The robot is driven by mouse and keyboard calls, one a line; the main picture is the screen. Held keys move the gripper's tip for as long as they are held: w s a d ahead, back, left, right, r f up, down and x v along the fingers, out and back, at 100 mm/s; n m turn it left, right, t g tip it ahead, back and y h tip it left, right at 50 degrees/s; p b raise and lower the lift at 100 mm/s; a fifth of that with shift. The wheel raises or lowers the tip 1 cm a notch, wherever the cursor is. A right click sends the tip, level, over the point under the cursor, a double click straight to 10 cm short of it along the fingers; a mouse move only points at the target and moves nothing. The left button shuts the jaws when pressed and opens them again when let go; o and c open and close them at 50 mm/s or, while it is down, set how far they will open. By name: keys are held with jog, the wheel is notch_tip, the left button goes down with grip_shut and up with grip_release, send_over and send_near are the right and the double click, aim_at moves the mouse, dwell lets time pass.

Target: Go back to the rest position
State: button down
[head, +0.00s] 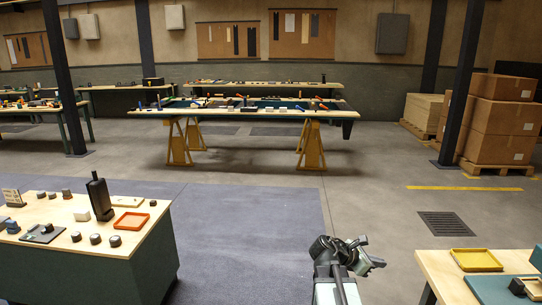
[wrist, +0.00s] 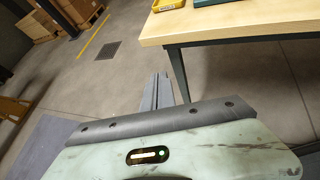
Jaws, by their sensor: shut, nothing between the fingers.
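My gripper (head: 374,264) shows at the lower middle-right of the head view, at the end of my raised arm, over bare floor. In the wrist view its narrow grey fingers (wrist: 158,92) lie together, shut and empty. It is apart from every table. The near right table (head: 440,276) stands to its right in the head view, and its corner also shows at the top right of the wrist view (wrist: 215,30).
A left workbench (head: 120,247) holds small parts, an orange tray (head: 131,221) and a black upright device (head: 100,196). A yellow tray (head: 475,256) sits on the right table. A trestle table (head: 290,113), pillars and stacked boxes (head: 500,120) stand farther back. The middle floor is clear.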

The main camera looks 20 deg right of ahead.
jog(key=w+a+f+m+t+y, duration=0.1)
jog(key=w+a+f+y, duration=0.15)
jog(key=a, duration=0.45)
jog(key=w+a+f+m+t+y, duration=0.1)
jog(key=w+a+f, duration=0.15)
jog(key=a, duration=0.45)
jog(key=s+a+f+m+g+y, duration=0.15)
jog(key=a+f+m+y, duration=0.4)
jog(key=a, duration=0.75)
jog(key=s+a+f+m+g+y, duration=0.1)
jog(key=s+a+f+m+y, duration=0.15)
jog(key=a+m, duration=0.8)
notch_tip(320, 180, up, 16)
jog(key=a+n+p, duration=0.1)
jog(key=p, duration=1.5)
jog(key=shift+s+a+r+y, duration=0.15)
jog(key=shift+a+r+y, duration=0.05)
jog(key=shift+y, duration=0.25)
jog(key=shift+t, duration=0.25)
